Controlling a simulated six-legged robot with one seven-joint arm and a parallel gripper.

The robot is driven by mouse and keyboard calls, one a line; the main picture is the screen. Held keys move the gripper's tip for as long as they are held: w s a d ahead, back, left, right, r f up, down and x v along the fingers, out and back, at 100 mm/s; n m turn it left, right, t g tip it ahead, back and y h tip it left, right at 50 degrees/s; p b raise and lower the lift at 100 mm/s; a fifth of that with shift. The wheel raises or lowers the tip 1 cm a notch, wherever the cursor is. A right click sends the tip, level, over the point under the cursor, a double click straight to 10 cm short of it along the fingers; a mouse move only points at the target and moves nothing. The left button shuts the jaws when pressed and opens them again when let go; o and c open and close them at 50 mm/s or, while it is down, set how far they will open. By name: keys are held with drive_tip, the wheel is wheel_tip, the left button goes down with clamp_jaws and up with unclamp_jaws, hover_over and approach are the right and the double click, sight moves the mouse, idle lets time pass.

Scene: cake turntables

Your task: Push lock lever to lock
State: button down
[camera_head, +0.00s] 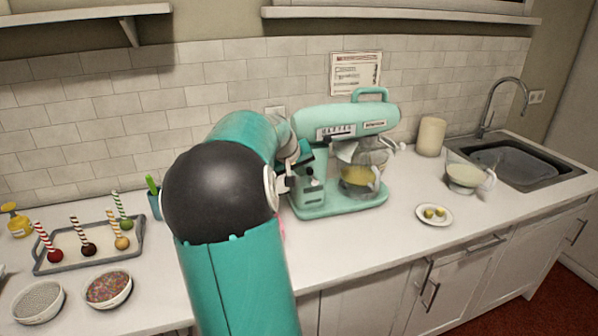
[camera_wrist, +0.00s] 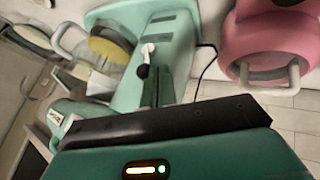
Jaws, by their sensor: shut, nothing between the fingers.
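A teal stand mixer (camera_head: 318,199) stands on the counter, with a glass bowl (camera_head: 359,180) of yellow batter under its head. In the wrist view the mixer body (camera_wrist: 180,35) shows a small lock lever (camera_wrist: 145,60) with a white base and a dark knob. My gripper (camera_wrist: 157,72) is shut and empty, its fingertips close beside the lever's dark knob. I cannot tell whether they touch. In the head view my arm covers part of the mixer's left side and the lever cannot be made out.
A pink appliance (camera_wrist: 265,40) with a pale handle stands near the mixer, mostly hidden by my arm in the head view. A tray (camera_head: 50,268) of cake pops and two bowls are at left. A small plate (camera_head: 422,221), a jug (camera_head: 465,178) and a sink (camera_head: 520,160) are at right.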

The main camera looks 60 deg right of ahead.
drive_tip(key=shift+s+d+r+y, duration=0.15)
drive_tip(key=shift+s+r+y, duration=0.05)
drive_tip(key=shift+y, duration=0.1)
drive_tip(key=shift+s+d+r+t, duration=0.15)
drive_tip(key=shift+s+d+r, duration=0.25)
drive_tip(key=shift+s+d, duration=0.2)
drive_tip(key=shift+s+d+r+t, duration=0.15)
drive_tip(key=shift+s+d+r, duration=0.2)
drive_tip(key=shift+s+d, duration=0.25)
drive_tip(key=shift+r, duration=0.1)
drive_tip(key=shift+r, duration=0.7)
drive_tip(key=shift+w, duration=0.1)
